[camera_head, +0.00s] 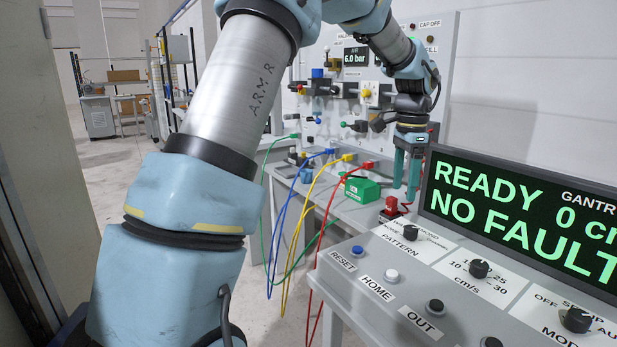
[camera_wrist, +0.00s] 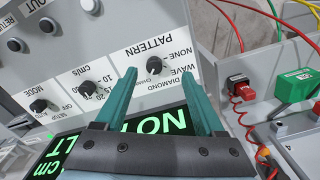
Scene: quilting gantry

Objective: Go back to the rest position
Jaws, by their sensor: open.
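My gripper (camera_head: 406,172) hangs at the end of my arm beside the left edge of the lit display (camera_head: 520,215), above the side table. Its two teal fingers point down in the head view. In the wrist view my gripper (camera_wrist: 165,88) has its fingers spread apart with nothing between them. The control panel (camera_wrist: 100,55) with its knobs and labels lies beyond the fingertips. The display reads READY, NO FAULT and 0 cm. My arm reaches over from the left and is bent at the top.
A red connector (camera_head: 392,208) and a green box (camera_head: 362,188) are on the side table. Blue, yellow, red and green cables (camera_head: 325,205) hang over its front edge. A grey valve board (camera_head: 345,100) stands behind. Open floor (camera_head: 110,165) lies at the left.

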